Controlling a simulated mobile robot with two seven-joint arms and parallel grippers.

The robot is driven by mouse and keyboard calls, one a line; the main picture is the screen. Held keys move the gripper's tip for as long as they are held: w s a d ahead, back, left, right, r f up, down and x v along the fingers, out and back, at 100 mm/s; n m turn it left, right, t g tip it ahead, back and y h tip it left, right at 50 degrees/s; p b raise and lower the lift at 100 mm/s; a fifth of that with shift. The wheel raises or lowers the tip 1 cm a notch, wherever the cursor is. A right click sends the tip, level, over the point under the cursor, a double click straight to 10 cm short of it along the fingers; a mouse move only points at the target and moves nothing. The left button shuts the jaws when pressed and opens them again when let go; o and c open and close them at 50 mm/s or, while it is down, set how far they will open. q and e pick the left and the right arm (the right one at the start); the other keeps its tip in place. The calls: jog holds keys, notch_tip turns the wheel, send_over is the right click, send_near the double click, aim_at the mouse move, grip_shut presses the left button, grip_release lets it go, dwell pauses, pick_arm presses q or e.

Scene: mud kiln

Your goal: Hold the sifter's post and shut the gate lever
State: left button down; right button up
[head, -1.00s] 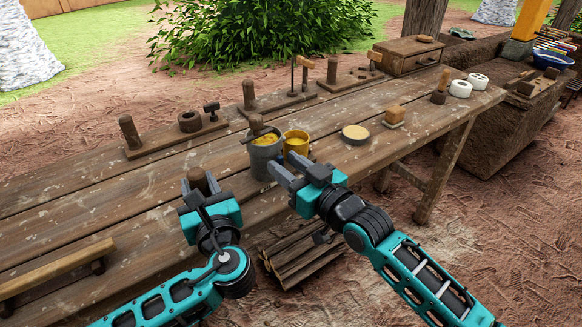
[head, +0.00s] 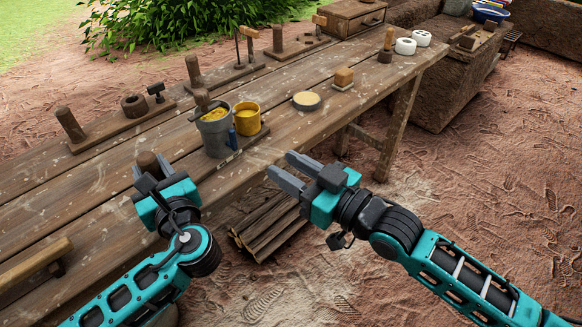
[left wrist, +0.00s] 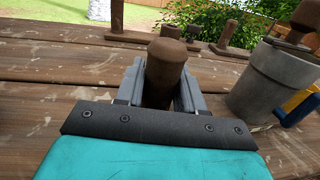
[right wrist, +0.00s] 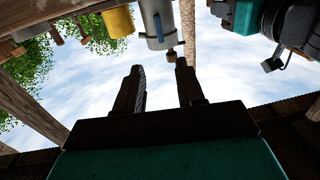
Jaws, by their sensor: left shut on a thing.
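The sifter is a grey pail (head: 214,137) with yellow powder inside and a wooden handle lying in its top, on the table's front edge. A small blue lever (head: 232,138) shows upright on its front right side. A round-topped wooden post (left wrist: 165,75) stands left of the pail. My left gripper (head: 149,168) is shut on this post, with a finger on either side. My right gripper (head: 281,168) is empty, fingers apart, off the table's front edge to the right of the pail and apart from it. The right wrist view shows the pail (right wrist: 156,22) above its fingers.
A yellow cup (head: 246,119) stands right beside the pail. A pale round disc (head: 306,101) and a wooden block (head: 344,77) lie further right. Wooden peg stands (head: 120,125) line the table's back. Firewood (head: 268,225) lies below. The space right of the table is open.

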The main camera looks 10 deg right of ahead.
jog(key=shift+r, duration=2)
pick_arm(q)
jog(key=c, duration=0.6)
grip_release()
